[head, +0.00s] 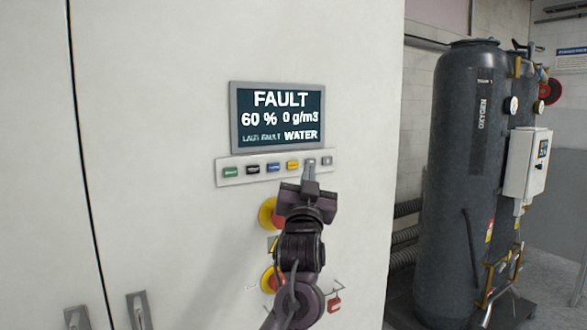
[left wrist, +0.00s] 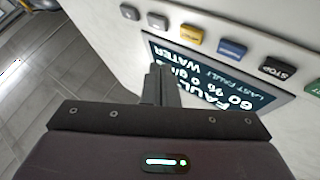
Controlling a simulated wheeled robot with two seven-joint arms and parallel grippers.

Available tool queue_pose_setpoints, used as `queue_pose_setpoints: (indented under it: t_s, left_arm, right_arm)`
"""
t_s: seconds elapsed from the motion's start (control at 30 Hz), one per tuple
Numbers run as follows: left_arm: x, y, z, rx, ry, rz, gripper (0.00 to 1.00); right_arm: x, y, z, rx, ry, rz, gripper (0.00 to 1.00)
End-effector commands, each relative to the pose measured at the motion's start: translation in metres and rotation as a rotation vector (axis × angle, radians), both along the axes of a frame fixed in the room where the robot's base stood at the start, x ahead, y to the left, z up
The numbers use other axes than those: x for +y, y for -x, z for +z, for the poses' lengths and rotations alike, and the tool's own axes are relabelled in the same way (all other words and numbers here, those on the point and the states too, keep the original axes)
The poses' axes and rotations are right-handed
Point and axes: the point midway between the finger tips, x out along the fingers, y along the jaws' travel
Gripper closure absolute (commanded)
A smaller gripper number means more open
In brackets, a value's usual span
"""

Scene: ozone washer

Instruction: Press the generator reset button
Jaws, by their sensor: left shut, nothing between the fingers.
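The button strip (head: 275,168) is on the white cabinet front under the display (head: 278,117). From left it carries a green, a black, a blue, a yellow (head: 293,165) and two grey buttons (head: 327,160). In the left wrist view the black button (left wrist: 278,68) reads STOP; the yellow button (left wrist: 191,34) and the grey ones (left wrist: 157,20) have no label I can read, so I cannot tell which is reset. My left gripper (head: 309,172) is shut and empty, its tips just below the left grey button in the head view. I see no clear contact. My right gripper is out of view.
The display reads FAULT, 60 %, 0 g/m3, last fault WATER. Red-and-yellow round controls (head: 268,213) sit below the strip, partly behind my left arm. A dark oxygen tank (head: 455,190) stands to the right. Cabinet door handles (head: 139,312) are at lower left.

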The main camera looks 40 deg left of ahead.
Motion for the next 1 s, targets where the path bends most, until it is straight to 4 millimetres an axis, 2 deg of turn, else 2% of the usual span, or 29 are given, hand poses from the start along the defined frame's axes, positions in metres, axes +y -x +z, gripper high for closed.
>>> queue_pose_setpoints:
  t_s: [0.1,0.33,1.0]
  left_arm:
    - [0.014,-0.006,0.0,-0.001,-0.002,0.002,1.0]
    - [0.029,-0.012,0.0,-0.002,0.0,0.0,1.0]
    - [0.031,-0.013,0.0,-0.001,0.0,-0.001,1.0]
  right_arm:
    - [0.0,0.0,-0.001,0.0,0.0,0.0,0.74]
    - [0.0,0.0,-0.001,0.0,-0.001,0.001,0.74]
    - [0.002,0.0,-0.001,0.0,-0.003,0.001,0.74]
